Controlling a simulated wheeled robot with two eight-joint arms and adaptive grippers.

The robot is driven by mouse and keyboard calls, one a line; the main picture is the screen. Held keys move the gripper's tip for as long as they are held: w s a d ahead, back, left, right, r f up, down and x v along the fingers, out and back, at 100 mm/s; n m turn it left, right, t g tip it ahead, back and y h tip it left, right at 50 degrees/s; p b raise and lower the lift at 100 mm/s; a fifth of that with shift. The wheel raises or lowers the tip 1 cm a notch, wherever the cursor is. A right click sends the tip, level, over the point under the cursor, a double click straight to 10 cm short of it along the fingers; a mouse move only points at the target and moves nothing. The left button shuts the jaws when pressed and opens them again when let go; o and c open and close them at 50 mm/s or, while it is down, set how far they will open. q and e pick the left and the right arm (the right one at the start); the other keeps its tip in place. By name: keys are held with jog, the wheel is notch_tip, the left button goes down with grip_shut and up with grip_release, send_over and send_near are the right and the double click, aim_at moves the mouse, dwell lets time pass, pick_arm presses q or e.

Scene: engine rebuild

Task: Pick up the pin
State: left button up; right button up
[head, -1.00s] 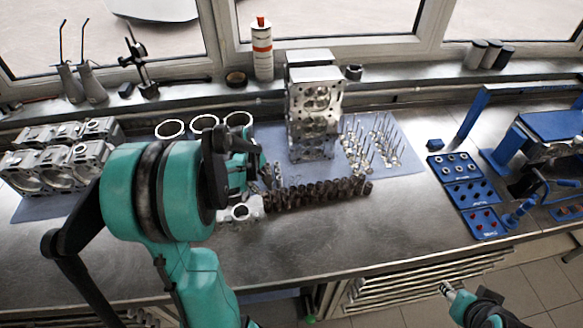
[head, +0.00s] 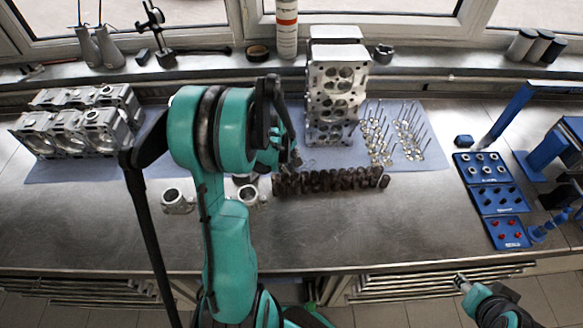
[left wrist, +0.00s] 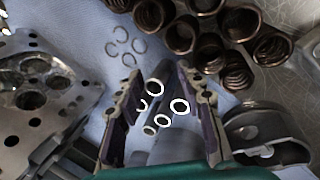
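Several hollow grey metal pins (left wrist: 158,75) stand on end on the blue mat in the left wrist view, showing bright ring-shaped tops. My left gripper (left wrist: 158,95) is open above them, with one finger on each side of the group. I cannot tell whether either finger touches a pin. In the head view my left gripper (head: 287,150) is over the mat in front of the cylinder head, and my arm hides the pins there. My right gripper (head: 463,283) is low at the right, in front of the bench; its fingers are too small to read.
Dark valve springs (head: 330,179) stand in rows beside the left gripper, also in the left wrist view (left wrist: 200,40). The cylinder head (head: 335,95) stands behind. Pistons (head: 177,200) are at the left, valves (head: 395,135) at the right. The front bench surface (head: 400,225) is clear.

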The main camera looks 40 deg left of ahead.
pick_arm(q)
jog(key=shift+c, duration=0.3)
grip_shut()
